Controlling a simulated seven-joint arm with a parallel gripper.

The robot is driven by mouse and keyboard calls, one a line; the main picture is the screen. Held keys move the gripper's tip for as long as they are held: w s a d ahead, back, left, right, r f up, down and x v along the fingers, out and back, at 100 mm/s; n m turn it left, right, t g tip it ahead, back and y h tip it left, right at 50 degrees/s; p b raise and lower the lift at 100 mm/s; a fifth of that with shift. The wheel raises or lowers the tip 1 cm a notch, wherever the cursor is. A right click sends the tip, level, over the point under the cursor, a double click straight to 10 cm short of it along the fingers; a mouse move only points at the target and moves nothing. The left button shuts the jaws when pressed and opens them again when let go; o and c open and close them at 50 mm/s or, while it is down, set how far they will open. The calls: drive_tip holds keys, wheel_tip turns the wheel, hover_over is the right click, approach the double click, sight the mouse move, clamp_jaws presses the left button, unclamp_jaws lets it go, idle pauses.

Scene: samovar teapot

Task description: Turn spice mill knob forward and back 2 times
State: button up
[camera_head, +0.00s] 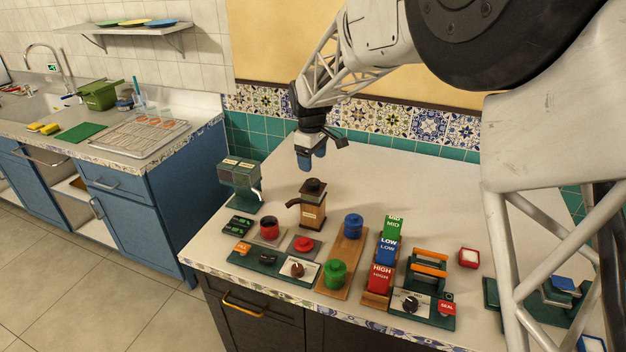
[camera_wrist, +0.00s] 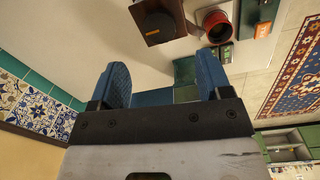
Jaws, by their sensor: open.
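A brown wooden mill (camera_head: 312,215), which looks like the spice mill, stands upright near the middle of the counter, with a dark top and a dark arm sticking out to the left. In the wrist view its top shows as a brown square with a dark round knob (camera_wrist: 160,27) at the upper edge. My gripper (camera_head: 312,162) hangs above and behind the mill in the head view, apart from it. In the wrist view my gripper (camera_wrist: 163,82) has its two blue fingers spread wide with nothing between them.
Left of the mill stands a green-grey machine (camera_head: 240,180). In front are a red cup (camera_head: 269,228), a red button (camera_head: 304,245), a blue knob (camera_head: 352,226) and a green knob (camera_head: 335,274). Labelled blocks (camera_head: 388,250) stand to the right. The counter behind the mill is clear.

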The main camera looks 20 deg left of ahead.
sight(313, 182)
drive_tip(key=shift+f, duration=0.1)
drive_tip(key=shift+w+f, duration=0.2)
drive_tip(key=shift+f, duration=3.6)
drive_tip(key=c, duration=0.9)
